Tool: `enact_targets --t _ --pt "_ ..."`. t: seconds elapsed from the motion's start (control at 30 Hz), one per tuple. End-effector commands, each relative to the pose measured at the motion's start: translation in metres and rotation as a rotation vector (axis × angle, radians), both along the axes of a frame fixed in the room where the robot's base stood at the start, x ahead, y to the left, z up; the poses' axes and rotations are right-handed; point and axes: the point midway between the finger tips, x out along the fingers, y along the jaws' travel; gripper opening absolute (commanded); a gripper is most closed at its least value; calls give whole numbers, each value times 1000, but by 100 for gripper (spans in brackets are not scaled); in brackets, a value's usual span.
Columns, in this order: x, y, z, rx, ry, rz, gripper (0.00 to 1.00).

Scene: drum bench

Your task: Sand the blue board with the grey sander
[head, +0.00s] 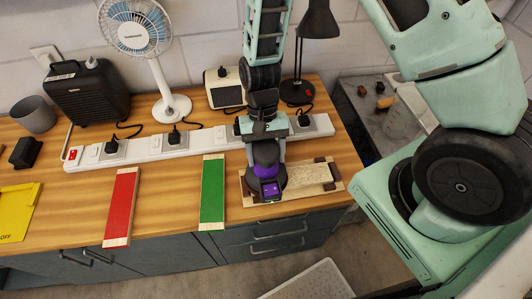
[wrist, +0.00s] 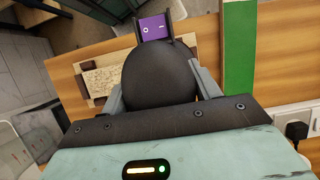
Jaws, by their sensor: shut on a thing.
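My gripper (wrist: 160,90) is shut on a dark, rounded sander (head: 265,153) with a purple panel, its fingers on either side of the body. The sander also shows in the wrist view (wrist: 158,72). In the head view it is over the left part of a wooden holder (head: 335,186) with a pale speckled strip (head: 306,175); I cannot tell if it touches. A red board (head: 120,205) and a green board (head: 212,192) lie to the left on the bench. The green one shows at the right of the wrist view (wrist: 239,50). I see no blue board.
A white power strip (head: 150,150) with plugs and cords runs behind the boards. A fan (head: 140,40), black speaker-like box (head: 87,95), grey cup (head: 33,115), lamp (head: 297,93) and yellow sheet (head: 15,212) are around. Bare wood lies between the red and green boards.

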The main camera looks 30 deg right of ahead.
Motion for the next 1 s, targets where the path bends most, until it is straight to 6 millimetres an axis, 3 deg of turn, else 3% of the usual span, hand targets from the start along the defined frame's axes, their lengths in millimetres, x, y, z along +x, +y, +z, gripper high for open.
enact_targets --t 0.63,1.0 --pt "0 0 44 2 -1 1 30" --pt "0 0 48 1 0 1 30"
